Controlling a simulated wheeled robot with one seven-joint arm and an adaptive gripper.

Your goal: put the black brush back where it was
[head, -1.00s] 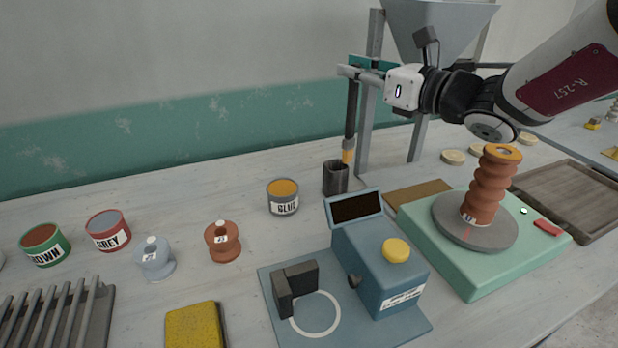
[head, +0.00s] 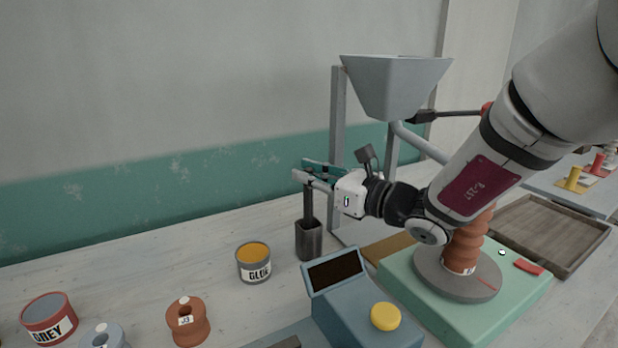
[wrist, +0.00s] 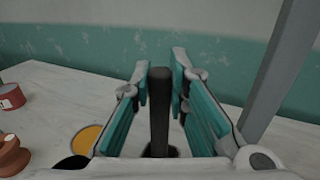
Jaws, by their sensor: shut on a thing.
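The black brush (head: 308,200) stands upright with its lower end inside a dark square holder (head: 308,242) on the table. Its bristles and yellow-orange collar are hidden in the holder. My gripper (head: 312,176) is shut on the upper part of the brush handle, above the holder. In the wrist view the handle (wrist: 160,110) stands between the two teal finger pads of my gripper (wrist: 161,80). The holder's dark mouth shows only partly behind the handle there.
A glue tin (head: 254,264) stands left of the holder. A grey hopper stand (head: 338,150) rises close behind it on the right. A blue device (head: 360,318) and a green wheel base (head: 465,310) with a stacked clay piece stand in front and to the right.

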